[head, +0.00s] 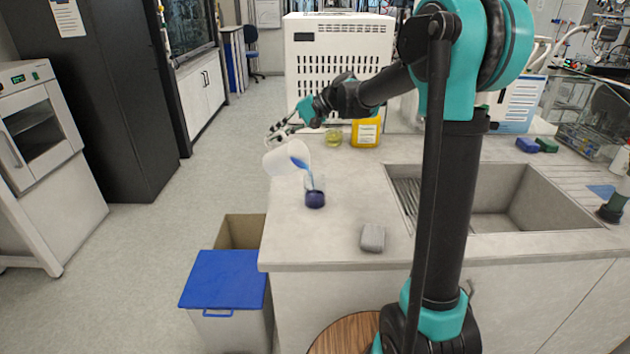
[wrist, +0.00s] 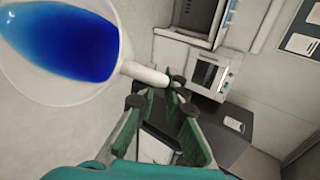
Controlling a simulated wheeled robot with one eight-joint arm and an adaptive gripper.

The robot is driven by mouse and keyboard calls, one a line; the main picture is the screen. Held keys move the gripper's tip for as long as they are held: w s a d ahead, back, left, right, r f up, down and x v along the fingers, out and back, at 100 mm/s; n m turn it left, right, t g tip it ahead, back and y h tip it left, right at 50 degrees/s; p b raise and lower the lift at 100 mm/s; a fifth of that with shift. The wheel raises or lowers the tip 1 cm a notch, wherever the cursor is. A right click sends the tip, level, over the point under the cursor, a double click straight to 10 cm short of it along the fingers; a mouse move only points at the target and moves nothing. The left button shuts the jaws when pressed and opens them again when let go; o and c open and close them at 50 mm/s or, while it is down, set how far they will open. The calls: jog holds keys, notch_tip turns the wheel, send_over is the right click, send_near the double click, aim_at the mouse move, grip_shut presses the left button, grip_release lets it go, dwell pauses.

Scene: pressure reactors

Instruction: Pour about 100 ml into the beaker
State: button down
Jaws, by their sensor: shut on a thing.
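A white jug (head: 284,161) is tilted to the right above the counter, and a blue stream runs from its lip. The stream falls into a clear beaker (head: 315,198), which stands upright on the counter with dark blue liquid in its lower part. My gripper (head: 280,131) is shut on the jug's handle, above the jug in the head view. In the wrist view, the jug (wrist: 118,72) shows at the upper left with blue liquid inside. Its handle is between the fingers of my gripper (wrist: 155,95). The beaker is not seen in the wrist view.
A glass with yellowish liquid (head: 333,138) and a yellow container (head: 366,133) stand behind the beaker. A grey block (head: 372,238) lies near the counter's front edge. A sink (head: 510,210) is at the right. A blue-lidded bin (head: 225,279) stands left of the counter.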

aim_at(269, 145)
jog(key=shift+w+a+f+m+g+h, duration=0.15)
jog(key=shift+w+a+f+g+h, duration=0.1)
jog(key=shift+a+f+h, duration=0.35)
jog(key=shift+w+a+f+m+g+h, duration=0.2)
jog(key=shift+w+a+f+g+h, duration=0.15)
jog(key=shift+f+h, duration=0.45)
jog(key=shift+w+a+f+m+g+h, duration=0.2)
jog(key=shift+a+f+h, duration=0.3)
jog(key=shift+f, duration=0.4)
jog(key=shift+a+f, duration=0.1)
jog(key=w+a+f+m+g+h, duration=0.1)
jog(key=w+a+f+g+h, duration=0.2)
jog(key=a+f+h, duration=0.2)
jog(key=shift+w+a+f+h+b, duration=0.2)
jog(key=shift+a+f+h+b, duration=0.15)
jog(key=shift+f+h, duration=0.4)
jog(key=shift+f+m, duration=0.15)
jog(key=shift+m, duration=0.1)
dwell(0.4)
